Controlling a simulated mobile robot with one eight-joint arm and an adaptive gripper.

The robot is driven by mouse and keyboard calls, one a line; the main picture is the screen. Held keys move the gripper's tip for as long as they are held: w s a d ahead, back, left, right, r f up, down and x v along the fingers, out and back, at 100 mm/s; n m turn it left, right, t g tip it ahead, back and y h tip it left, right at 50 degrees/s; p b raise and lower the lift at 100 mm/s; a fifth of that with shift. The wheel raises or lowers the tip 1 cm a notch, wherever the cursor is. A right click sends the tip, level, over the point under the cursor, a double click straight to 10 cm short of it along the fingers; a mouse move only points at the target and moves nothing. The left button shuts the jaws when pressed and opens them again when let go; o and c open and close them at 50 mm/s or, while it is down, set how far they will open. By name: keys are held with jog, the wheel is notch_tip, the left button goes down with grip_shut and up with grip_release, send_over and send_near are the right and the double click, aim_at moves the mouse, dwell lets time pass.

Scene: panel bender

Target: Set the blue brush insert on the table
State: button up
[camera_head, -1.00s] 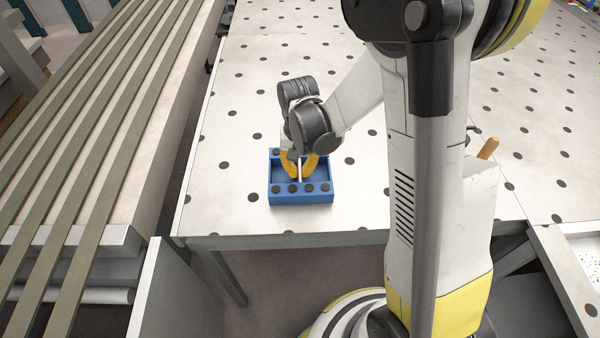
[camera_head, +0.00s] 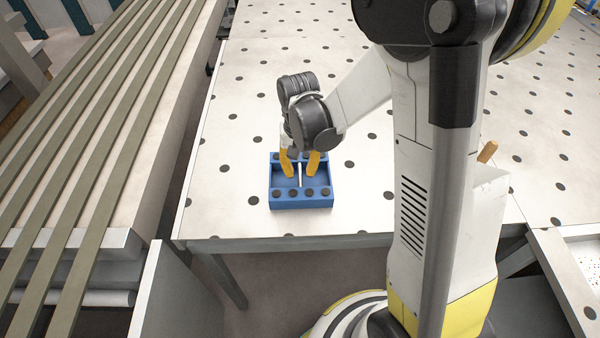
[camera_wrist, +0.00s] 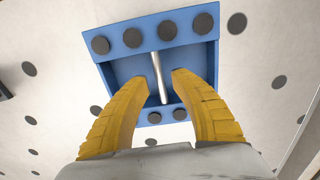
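The blue brush insert (camera_head: 301,200) is a shallow blue tray with round black pads along its edges and a thin light rod across its middle. It rests on the white dotted table (camera_head: 235,185) near the front edge. My gripper (camera_head: 302,176) is above the insert with its two yellow fingers apart, one on each side of the rod. In the wrist view, my gripper (camera_wrist: 160,85) is open, and a gap shows between each fingertip and the rod (camera_wrist: 159,76). The insert (camera_wrist: 190,48) lies under the fingers there.
A bed of long olive strips (camera_head: 95,130) stands to the left of the table, across a gap. A wooden handle (camera_head: 488,151) shows behind my arm at right. The tabletop around the insert is clear.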

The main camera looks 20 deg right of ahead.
aim_at(300, 175)
notch_tip(300, 175, up, 9)
jog(key=p, duration=0.2)
jog(key=s+r+n+t, duration=0.3)
jog(key=s+r+t, duration=0.4)
jog(key=s+r, duration=0.4)
jog(key=shift+s+r+n, duration=0.3)
jog(key=shift+s+r, duration=0.05)
jog(key=shift+s, duration=0.7)
